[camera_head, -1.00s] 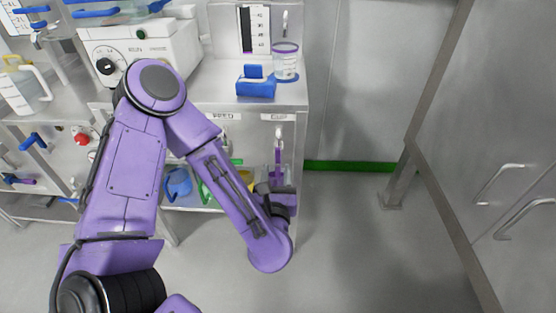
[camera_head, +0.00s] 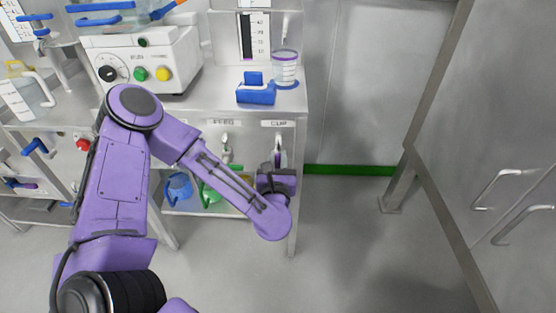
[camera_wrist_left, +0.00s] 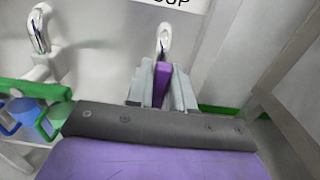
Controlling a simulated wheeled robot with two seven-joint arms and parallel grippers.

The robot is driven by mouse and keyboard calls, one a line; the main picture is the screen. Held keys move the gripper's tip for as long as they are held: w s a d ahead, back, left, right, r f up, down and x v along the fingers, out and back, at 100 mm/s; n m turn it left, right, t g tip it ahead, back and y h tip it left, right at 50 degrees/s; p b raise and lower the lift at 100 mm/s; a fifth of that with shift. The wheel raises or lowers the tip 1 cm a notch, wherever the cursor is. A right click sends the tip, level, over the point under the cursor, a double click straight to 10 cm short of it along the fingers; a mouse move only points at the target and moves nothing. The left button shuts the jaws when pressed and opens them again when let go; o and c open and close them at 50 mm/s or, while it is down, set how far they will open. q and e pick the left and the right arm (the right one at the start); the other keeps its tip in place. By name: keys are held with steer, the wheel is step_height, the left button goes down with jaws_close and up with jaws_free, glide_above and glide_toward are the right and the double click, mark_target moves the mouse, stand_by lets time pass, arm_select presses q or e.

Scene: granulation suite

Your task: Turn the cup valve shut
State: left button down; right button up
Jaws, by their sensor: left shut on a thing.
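The cup valve has a short purple lever (camera_wrist_left: 161,80) that hangs down from a white curved fitting (camera_wrist_left: 164,40) under the "CUP" label. In the wrist view my left gripper (camera_wrist_left: 161,92) points up at it, with its grey fingers closed on either side of the lever. In the head view my left gripper (camera_head: 278,166) is at the front of the bench below the label (camera_head: 278,123), and the lever is mostly hidden by it. My right gripper is out of view.
The feed valve (camera_head: 225,142) is just left. A blue block-like holder (camera_head: 256,93) sits beside the cup. Blue (camera_head: 178,187) and green (camera_head: 209,194) jugs stand on the lower shelf. A bench leg is close on the right, with open floor beyond.

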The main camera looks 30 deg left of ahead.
arm_select(q)
steer(key=shift+w+d+f+m+p, duration=0.3)
steer(key=shift+d+f+m, duration=0.25)
steer(key=shift+m, duration=2.45)
steer(key=shift+w+d+f+m+p, duration=0.35)
steer(key=shift+f+m, duration=0.2)
steer(key=shift+m, duration=2.45)
steer(key=shift+w+d+f+m+p, duration=0.3)
steer(key=shift+d+f+m, duration=0.25)
steer(key=shift+m, duration=2.45)
steer(key=shift+s, duration=0.1)
steer(key=c, duration=1.1)
jaws_free()
